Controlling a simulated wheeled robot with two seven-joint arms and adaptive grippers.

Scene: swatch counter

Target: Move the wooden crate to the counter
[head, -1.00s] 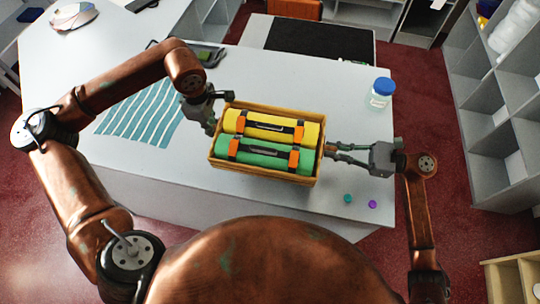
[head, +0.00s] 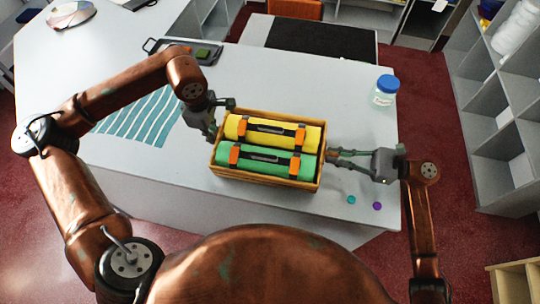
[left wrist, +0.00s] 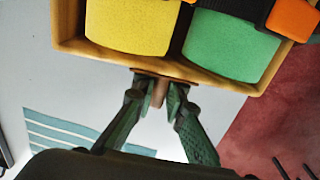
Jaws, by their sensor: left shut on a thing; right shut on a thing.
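The wooden crate (head: 268,179) is in the middle of the head view, over the front part of the white counter (head: 340,130). It holds a yellow roll (head: 293,131) and a green roll (head: 307,166), each with orange and black straps. My left gripper (head: 214,132) is shut on its left end; the left wrist view shows the fingers (left wrist: 160,95) closed on a small tab below the crate's rim (left wrist: 150,68). My right gripper (head: 332,154) is shut on the right end. The crate looks about level; whether its underside touches the counter I cannot tell.
A blue-lidded jar (head: 384,91) stands right of the crate. A teal dot (head: 351,199) and a purple dot (head: 377,206) lie near the front edge. A striped teal cloth (head: 140,118) lies left, a dark tray (head: 190,51) behind. Grey shelves (head: 495,110) stand at right.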

